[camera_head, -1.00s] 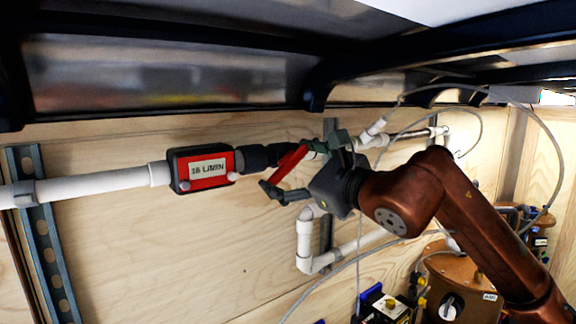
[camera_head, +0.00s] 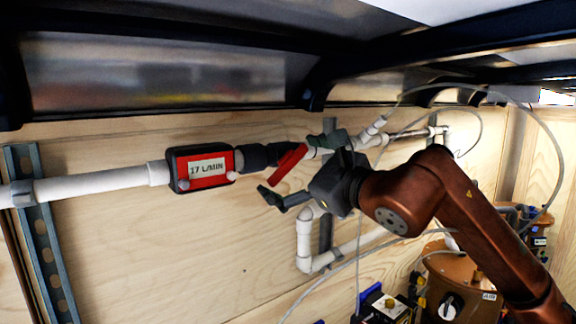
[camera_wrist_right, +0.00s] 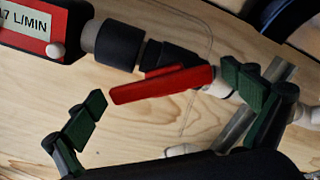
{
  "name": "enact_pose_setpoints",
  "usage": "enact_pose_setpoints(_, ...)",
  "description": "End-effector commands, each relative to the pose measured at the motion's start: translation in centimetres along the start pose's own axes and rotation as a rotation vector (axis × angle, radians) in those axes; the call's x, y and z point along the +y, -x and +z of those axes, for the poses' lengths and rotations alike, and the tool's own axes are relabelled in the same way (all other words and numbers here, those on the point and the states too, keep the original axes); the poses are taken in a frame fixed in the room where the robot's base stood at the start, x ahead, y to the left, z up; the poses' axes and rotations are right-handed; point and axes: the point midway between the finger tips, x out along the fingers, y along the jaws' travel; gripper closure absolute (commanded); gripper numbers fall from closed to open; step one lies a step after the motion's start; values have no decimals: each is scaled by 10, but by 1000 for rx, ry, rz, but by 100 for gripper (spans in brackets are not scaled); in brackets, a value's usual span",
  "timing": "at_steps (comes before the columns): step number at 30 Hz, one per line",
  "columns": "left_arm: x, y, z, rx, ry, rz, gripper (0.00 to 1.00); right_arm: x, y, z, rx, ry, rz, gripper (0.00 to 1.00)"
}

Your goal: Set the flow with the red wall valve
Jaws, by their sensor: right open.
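The red valve handle (camera_head: 291,163) sits on the white wall pipe and slants down to the left from the dark valve body (camera_head: 262,156). The red flow meter (camera_head: 203,167) to its left reads 17 L/MIN. My right gripper (camera_head: 289,170) is open, with its fingers on either side of the handle. In the right wrist view the red handle (camera_wrist_right: 162,84) lies between my green-padded fingers (camera_wrist_right: 165,100), nearer the right finger. A gap shows to the left finger; contact on the right is unclear. The flow meter (camera_wrist_right: 35,25) is partly cut off there. My left gripper is not in view.
White pipe (camera_head: 95,185) runs along the plywood wall, with a lower pipe bend (camera_head: 305,248) under my gripper. A dark shelf frame (camera_head: 160,117) overhangs above. A thin grey hose (camera_head: 330,272) crosses below my arm. Brown canisters (camera_head: 452,270) stand lower right.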

Motion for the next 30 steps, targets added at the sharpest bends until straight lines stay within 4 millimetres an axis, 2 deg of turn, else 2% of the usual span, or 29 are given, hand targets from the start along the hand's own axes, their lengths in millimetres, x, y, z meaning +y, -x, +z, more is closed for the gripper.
enact_pose_setpoints(4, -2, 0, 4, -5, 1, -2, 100, 0, 6, 0, 0, 0, 0, 0)
enact_pose_setpoints(7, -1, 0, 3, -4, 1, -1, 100, -1, 18, -1, 0, 0, -1, 0)
enact_pose_setpoints(15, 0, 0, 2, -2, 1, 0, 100, -1, 74, -1, 0, 1, -2, 0)
enact_pose_setpoints(21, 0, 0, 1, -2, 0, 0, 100, 0, 106, -1, 0, 1, -1, 0)
enact_pose_setpoints(25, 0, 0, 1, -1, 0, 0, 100, 0, 117, -1, 0, 0, -1, 0)
enact_pose_setpoints(30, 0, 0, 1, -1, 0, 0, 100, 0, 120, 0, 0, 0, 1, 0)
